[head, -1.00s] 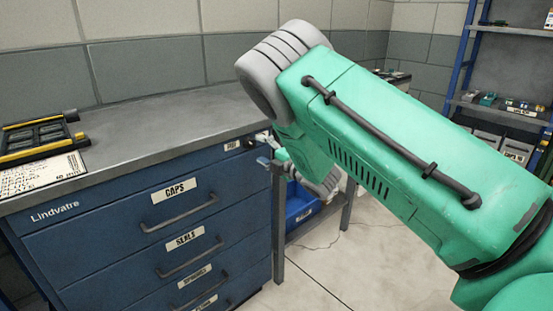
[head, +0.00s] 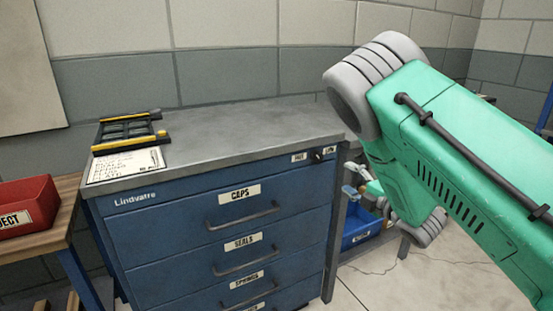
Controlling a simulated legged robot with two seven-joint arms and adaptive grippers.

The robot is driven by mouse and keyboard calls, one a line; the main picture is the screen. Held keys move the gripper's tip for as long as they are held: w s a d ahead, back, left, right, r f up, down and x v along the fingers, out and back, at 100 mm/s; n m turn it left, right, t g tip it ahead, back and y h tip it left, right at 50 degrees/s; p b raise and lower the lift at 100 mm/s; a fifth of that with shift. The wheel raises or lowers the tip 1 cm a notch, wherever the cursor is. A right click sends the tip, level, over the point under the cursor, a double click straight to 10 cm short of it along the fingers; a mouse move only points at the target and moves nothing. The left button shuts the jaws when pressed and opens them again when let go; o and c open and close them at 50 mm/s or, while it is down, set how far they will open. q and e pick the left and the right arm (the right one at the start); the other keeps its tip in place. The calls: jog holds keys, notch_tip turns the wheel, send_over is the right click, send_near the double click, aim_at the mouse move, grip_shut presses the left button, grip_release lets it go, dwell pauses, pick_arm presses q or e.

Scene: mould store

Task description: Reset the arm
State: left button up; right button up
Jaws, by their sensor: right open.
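My right arm (head: 460,150), green with grey joint rings, comes in from the right and bends down at a grey elbow (head: 375,80). My right gripper (head: 350,179) is small in the picture, beside the right side of the blue drawer cabinet (head: 160,240). It is open and I see nothing between its fingers. The forearm behind it is partly hidden by the upper part of the arm. My left gripper is not in view.
The cabinet's grey top (head: 230,135) carries a black and yellow tray (head: 128,130) and a written sheet (head: 125,166). A red bin (head: 25,195) stands on a wooden table at left. A blue bin (head: 358,232) sits low behind the gripper.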

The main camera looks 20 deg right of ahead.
jog(key=s+a+f+m+g+h+p, duration=0.1)
jog(key=s+a+f+m+g, duration=0.15)
jog(key=s+f+m, duration=0.35)
jog(key=s+a+f+m+g+h+p, duration=0.1)
jog(key=s+a+f+m+g, duration=0.1)
jog(key=s+f+g, duration=0.4)
jog(key=s+a+f+m+g+h+p, duration=0.15)
jog(key=s+f+m, duration=0.25)
jog(key=f, duration=0.4)
jog(key=s+a+f+m+g, duration=0.1)
jog(key=s+a+m+g, duration=0.1)
jog(key=s, duration=0.5)
jog(key=s+a+f+m+g+y+p, duration=0.1)
jog(key=s+a+f+m+g, duration=0.1)
jog(key=s+a, duration=0.3)
jog(key=s+a+f+m+g+y, duration=0.1)
jog(key=s+a+m+g, duration=0.1)
jog(key=s, duration=0.6)
jog(key=shift+s+a+f+g, duration=0.3)
jog(key=shift+a+g, duration=0.3)
jog(key=shift+a, duration=0.15)
jog(key=shift+w, duration=0.1)
